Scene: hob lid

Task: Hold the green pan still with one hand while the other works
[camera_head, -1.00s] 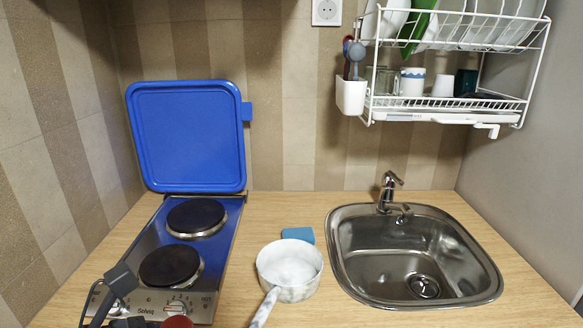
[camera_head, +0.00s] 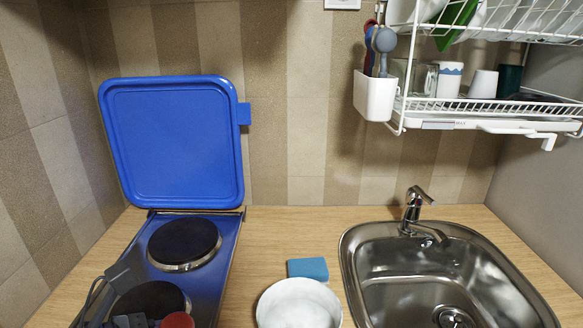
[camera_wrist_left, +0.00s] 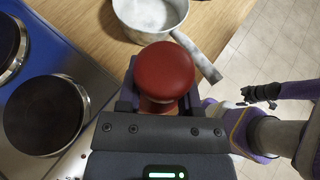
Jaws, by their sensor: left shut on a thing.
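No green pan shows; the pan (camera_head: 298,306) is white and marbled, cut off by the lower edge of the head view. In the left wrist view the pan (camera_wrist_left: 150,15) stands on the worktop, its handle pointing down right. My left gripper (camera_wrist_left: 160,92) is shut on a red round-topped object (camera_wrist_left: 164,70), beside the pan and apart from its bowl. The red object (camera_head: 178,320) also shows at the bottom of the head view. My right gripper (camera_wrist_left: 262,94) appears at the right of the wrist view, away from the pan; its jaws are too small to read.
The blue hob lid (camera_head: 172,142) stands upright behind the two-plate hob (camera_head: 215,270). A blue sponge (camera_head: 308,268) lies behind the pan. The steel sink (camera_head: 385,240) is to the right, under a dish rack (camera_head: 480,107).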

